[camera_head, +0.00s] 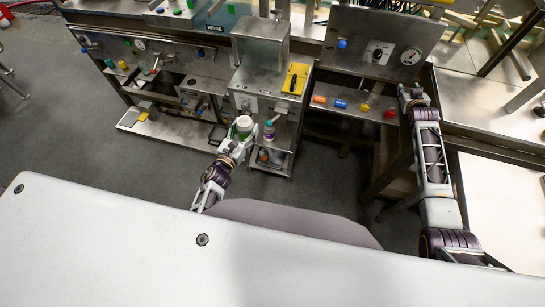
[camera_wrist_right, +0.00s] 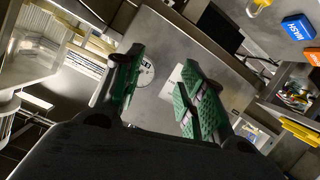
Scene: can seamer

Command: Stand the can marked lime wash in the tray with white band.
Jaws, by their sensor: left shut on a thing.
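My right gripper (camera_head: 413,96) is at the right, near the steel panel with the gauge. In the right wrist view its green-padded fingers (camera_wrist_right: 158,92) stand apart with nothing between them. I cannot make out a tray with a white band in either view.
A steel machine with a yellow plate (camera_head: 296,79) is behind. A shelf with orange, blue (camera_head: 340,104), yellow and red pieces is right of it. Grey floor lies open at left.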

